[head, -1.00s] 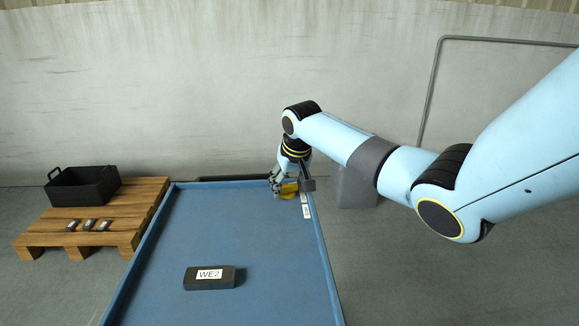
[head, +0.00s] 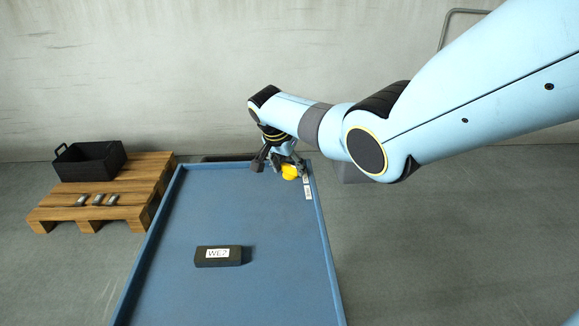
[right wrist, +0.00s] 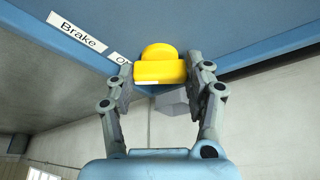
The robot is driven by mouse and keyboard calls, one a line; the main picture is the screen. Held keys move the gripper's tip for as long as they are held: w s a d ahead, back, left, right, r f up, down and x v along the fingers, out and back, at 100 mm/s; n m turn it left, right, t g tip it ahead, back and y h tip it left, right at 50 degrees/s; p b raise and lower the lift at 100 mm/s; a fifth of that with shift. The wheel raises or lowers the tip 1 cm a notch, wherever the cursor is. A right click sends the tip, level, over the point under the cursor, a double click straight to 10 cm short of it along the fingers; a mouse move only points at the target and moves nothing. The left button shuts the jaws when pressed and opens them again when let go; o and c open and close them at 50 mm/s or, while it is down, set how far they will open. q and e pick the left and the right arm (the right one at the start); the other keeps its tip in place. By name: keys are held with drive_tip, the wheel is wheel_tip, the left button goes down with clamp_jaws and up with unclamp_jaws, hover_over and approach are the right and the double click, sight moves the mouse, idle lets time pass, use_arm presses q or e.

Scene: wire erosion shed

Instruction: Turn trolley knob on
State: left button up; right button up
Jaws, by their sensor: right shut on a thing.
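A yellow knob (head: 290,172) sits at the far right corner of the blue trolley (head: 240,210). In the right wrist view the knob (right wrist: 160,72) shows a flat grip bar with a short white mark and a rounded part behind it. My right gripper (head: 280,166) is shut on the knob, with one finger at each end of the bar in the right wrist view (right wrist: 160,80). A "Brake" label (right wrist: 77,31) is beside it; a second label (right wrist: 120,58), starting with "O", is partly hidden by a finger. My left gripper is not in view.
A dark block marked WE2 (head: 219,257) lies on the trolley top, which is otherwise clear. A wooden pallet (head: 145,180) at the left bears a black crate (head: 90,161) and several small grey parts (head: 96,199). A raised rim edges the trolley.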

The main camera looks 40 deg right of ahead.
drive_tip(key=shift+m+g+b, duration=0.4)
drive_tip(key=shift+m, duration=0.6)
drive_tip(key=o, duration=1.2)
drive_tip(key=v, duration=1.2)
drive_tip(key=shift+w, duration=0.1)
